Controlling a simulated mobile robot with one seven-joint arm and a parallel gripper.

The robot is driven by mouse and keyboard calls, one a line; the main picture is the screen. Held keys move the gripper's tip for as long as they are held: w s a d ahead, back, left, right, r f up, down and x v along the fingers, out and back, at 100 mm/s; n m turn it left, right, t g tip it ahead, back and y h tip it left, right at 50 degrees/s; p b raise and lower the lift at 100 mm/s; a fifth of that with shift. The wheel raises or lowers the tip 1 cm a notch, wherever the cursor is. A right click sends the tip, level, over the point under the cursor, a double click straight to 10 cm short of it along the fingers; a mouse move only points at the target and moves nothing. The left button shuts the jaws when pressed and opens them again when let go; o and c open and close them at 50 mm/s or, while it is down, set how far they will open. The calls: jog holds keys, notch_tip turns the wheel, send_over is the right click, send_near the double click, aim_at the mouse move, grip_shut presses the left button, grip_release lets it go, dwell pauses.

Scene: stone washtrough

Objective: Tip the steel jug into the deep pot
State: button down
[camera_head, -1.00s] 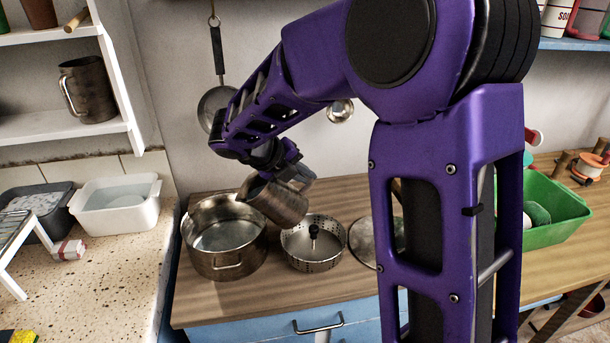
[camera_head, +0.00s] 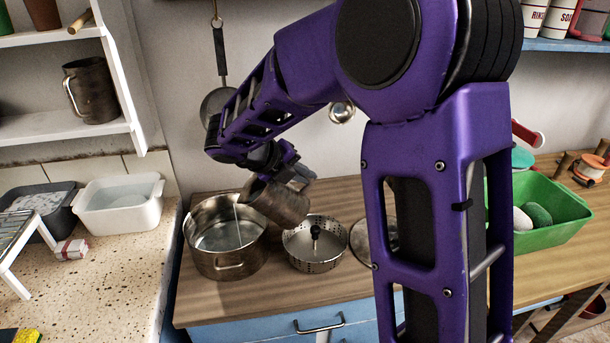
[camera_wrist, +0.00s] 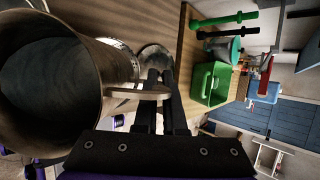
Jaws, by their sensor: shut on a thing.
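The steel jug (camera_head: 278,203) is tilted steeply, its mouth down to the left, above the right rim of the deep pot (camera_head: 226,262). A thin pale stream seems to fall from its lip into the pot. The pot stands upright on the wooden counter and has clear liquid in it. My gripper (camera_head: 292,176) is above the jug. In the wrist view, its dark fingers (camera_wrist: 160,88) are shut on the handle of the jug (camera_wrist: 60,75), and the jug's mouth faces left. The jug's inside looks grey and dim; the level left in it cannot be told.
A perforated steel strainer (camera_head: 315,258) with a black knob stands just right of the pot. A round lid (camera_head: 362,242) is partly hidden by my arm. A green tub (camera_head: 560,215) is at right. A white basin (camera_head: 120,205) is at left. Another metal jug (camera_head: 92,92) stands on a shelf.

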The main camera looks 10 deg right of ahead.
jog(key=shift+a+r+n+h+p, duration=0.15)
jog(key=shift+a+r+h+p, duration=0.15)
jog(key=shift+a+h+p, duration=0.35)
jog(key=shift+a+r+n+h+p, duration=0.15)
jog(key=shift+a+r+h+p, duration=0.2)
jog(key=shift+p, duration=0.4)
dwell(3.4)
jog(key=shift+s+d+b, duration=0.1)
jog(key=shift+d+b, duration=0.05)
jog(key=shift+b, duration=0.15)
